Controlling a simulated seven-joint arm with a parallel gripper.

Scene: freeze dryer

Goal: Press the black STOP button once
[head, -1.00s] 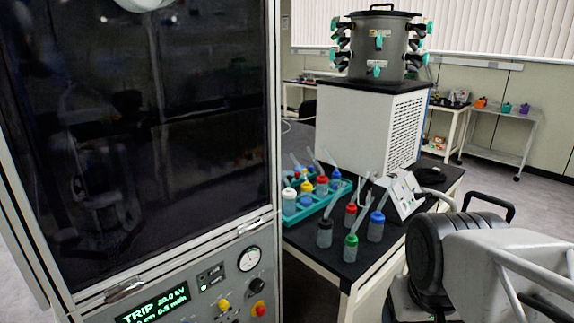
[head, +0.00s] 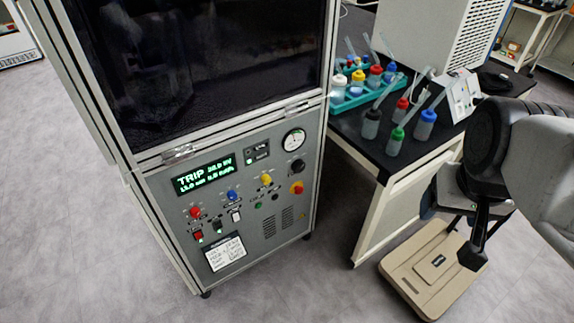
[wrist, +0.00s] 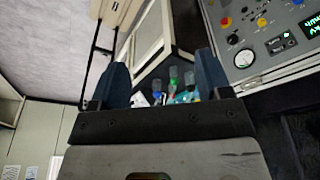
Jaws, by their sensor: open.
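The grey control panel (head: 240,222) sits on the cabinet's lower front. A small black button (head: 275,197) is on it, right of a small green button (head: 258,205); the labels are too small to read, so I cannot confirm which one is STOP. My gripper (wrist: 162,80) is open and empty, its two dark fingers wide apart. It is right of the cabinet and apart from the panel. In the wrist view, part of the panel (wrist: 271,30) shows at the upper right, beyond the fingers.
Other controls include a red-on-yellow knob (head: 297,187), a black knob (head: 297,166) and a lit TRIP display (head: 204,175). A black-topped bench (head: 385,150) with several bottles stands right of the cabinet. The floor before the panel is clear.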

